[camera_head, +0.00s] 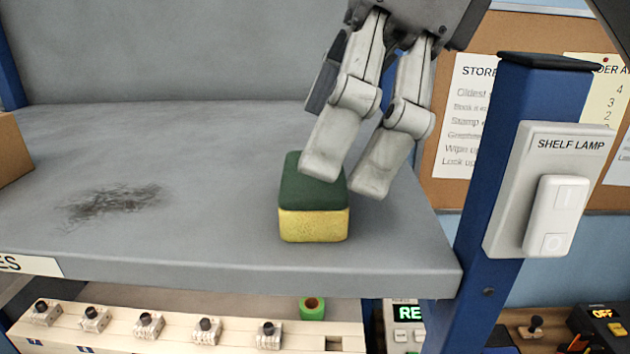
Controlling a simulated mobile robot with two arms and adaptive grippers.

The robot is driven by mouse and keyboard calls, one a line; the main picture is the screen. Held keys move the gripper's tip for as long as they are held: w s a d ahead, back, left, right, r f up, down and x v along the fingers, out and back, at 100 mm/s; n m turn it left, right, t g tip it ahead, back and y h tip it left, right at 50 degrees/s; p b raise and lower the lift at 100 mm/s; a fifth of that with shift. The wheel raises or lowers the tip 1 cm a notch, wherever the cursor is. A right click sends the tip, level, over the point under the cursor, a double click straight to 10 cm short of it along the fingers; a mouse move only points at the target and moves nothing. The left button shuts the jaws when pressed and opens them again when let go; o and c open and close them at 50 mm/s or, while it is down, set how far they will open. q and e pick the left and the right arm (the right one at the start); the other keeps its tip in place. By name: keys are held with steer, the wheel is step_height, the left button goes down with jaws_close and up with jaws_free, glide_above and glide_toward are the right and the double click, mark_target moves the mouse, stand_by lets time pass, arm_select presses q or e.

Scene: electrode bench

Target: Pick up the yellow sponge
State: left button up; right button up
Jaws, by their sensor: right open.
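The yellow sponge (313,224) has a dark green top layer and lies flat on the grey shelf (200,238), near its front right part. My right gripper (345,182) comes down from above, just behind and to the right of the sponge. Its fingers point down and a little left, with a narrow gap between their tips. The left fingertip overlaps the sponge's top right edge in the picture; I cannot tell whether it touches. Nothing shows between the fingers. My left gripper is not in view.
A blue post (508,175) with a shelf lamp switch (555,200) stands at the shelf's right end. A cardboard box (12,150) is at the left edge.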

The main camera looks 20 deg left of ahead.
steer(key=p+x, duration=0.1)
steer(key=x, duration=0.2)
steer(key=shift+w+a, duration=0.25)
steer(key=shift+s+a+f, duration=0.1)
steer(key=shift+a+f, duration=0.05)
steer(key=shift+f, duration=0.1)
steer(key=shift+s, duration=0.1)
steer(key=shift+c, duration=1.2)
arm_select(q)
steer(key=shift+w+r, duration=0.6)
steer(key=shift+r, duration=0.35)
arm_select(e)
steer(key=c, duration=0.4)
